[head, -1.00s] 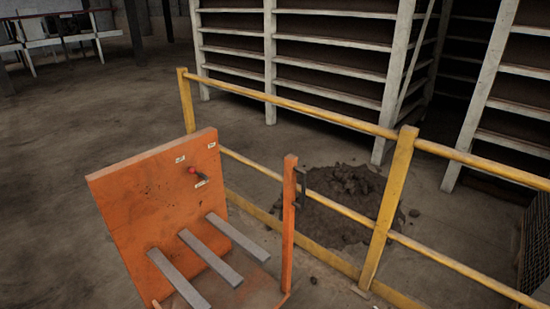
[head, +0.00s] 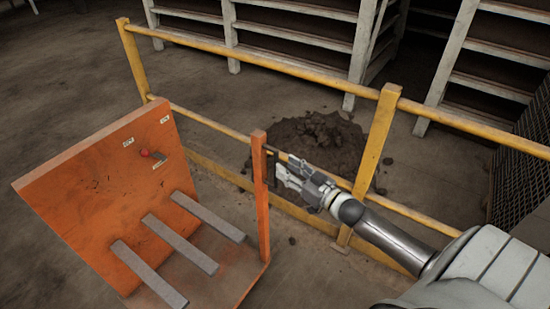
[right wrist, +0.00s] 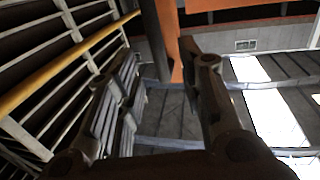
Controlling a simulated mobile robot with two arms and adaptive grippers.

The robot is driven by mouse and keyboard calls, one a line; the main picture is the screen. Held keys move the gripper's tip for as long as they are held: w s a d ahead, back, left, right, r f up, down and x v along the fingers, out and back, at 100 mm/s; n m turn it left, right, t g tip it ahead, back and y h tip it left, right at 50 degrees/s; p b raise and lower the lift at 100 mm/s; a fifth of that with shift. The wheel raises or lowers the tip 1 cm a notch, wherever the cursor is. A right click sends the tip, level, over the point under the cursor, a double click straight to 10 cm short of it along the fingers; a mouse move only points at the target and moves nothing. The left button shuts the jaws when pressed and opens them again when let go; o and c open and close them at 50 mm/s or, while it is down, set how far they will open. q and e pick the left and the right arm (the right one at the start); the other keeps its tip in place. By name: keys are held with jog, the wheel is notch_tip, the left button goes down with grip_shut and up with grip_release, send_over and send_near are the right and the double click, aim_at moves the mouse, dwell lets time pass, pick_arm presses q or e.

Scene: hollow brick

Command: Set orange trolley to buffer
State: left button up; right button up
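The orange trolley (head: 95,190) stands at the lower left of the head view, with an upright panel and three grey bars. A small red knob (head: 144,153) is on its panel. Its orange post (head: 260,195) carries a dark handle (head: 271,166), partly hidden by my right gripper. My right gripper (head: 281,170) is at that handle. In the right wrist view its fingers (right wrist: 162,95) are apart, with the dark handle (right wrist: 153,40) and orange post (right wrist: 180,55) showing beyond and between them. I cannot tell whether they touch the handle. My left gripper is out of view.
A yellow railing (head: 385,130) runs close behind the trolley and my right gripper. A dark dirt pile (head: 320,138) lies behind it. White shelving (head: 300,30) stands at the back, with a mesh panel (head: 520,150) at right. The floor at left is open.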

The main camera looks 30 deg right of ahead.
aim_at(277, 161)
jog(key=w, duration=0.3)
jog(key=w+a, duration=0.1)
jog(key=w, duration=0.1)
jog(key=shift+w, duration=0.3)
jog(key=shift+c, duration=0.2)
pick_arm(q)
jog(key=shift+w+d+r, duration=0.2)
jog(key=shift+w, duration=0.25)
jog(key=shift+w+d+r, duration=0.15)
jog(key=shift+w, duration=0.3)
pick_arm(e)
grip_shut()
